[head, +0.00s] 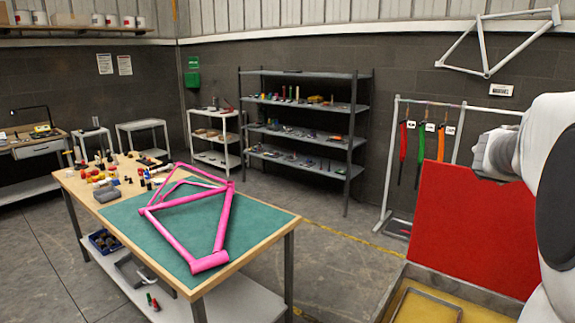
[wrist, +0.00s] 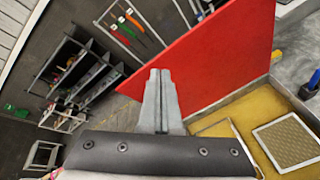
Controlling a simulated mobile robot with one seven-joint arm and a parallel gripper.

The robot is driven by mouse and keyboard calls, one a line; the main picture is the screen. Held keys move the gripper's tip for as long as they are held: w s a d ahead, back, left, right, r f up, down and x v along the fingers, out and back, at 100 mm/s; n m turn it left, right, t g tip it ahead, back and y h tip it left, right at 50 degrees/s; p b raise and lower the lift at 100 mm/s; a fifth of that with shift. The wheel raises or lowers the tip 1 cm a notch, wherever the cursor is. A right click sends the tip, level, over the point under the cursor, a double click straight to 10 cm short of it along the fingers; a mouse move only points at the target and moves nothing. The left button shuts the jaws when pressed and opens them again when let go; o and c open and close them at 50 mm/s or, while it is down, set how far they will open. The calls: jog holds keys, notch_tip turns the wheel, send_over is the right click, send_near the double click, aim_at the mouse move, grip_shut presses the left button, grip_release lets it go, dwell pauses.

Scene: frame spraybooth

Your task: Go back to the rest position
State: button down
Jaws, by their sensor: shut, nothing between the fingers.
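My gripper (wrist: 160,74) shows in the wrist view with its two fingers together and nothing between them. It hangs in the air in front of a large red panel (wrist: 212,60). In the head view my arm is at the right edge, and the gripper itself cannot be made out there. The red panel (head: 474,232) stands behind a tray with a yellow floor (head: 425,306). A pink bicycle frame (head: 219,226) lies on the green mat (head: 128,221) of the wooden-topped table, well to the left of my arm.
A frame with a mesh panel (wrist: 288,141) lies in the yellow tray. A rack with hanging red, green and orange items (head: 421,150) stands behind the red panel. Dark shelves (head: 349,107) stand at the back wall. Open floor (head: 330,245) lies between table and tray.

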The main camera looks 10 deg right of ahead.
jog(key=s+a+f+m+g+y, duration=0.1)
jog(key=s+a+f+m+y, duration=0.2)
jog(key=a, duration=0.9)
jog(key=s+a+f+m+g+y, duration=0.2)
jog(key=s+a+f+m, duration=0.5)
jog(key=s+a, duration=0.5)
jog(key=s+a+f+m+g+y+b, duration=0.1)
jog(key=s+a+f+m+y, duration=0.4)
jog(key=a, duration=0.8)
jog(key=s+m, duration=0.2)
jog(key=m, duration=0.1)
jog(key=shift+s+a+f, duration=0.15)
jog(key=shift+s+f, duration=0.05)
jog(key=shift+f, duration=0.2)
jog(key=shift+a, duration=0.2)
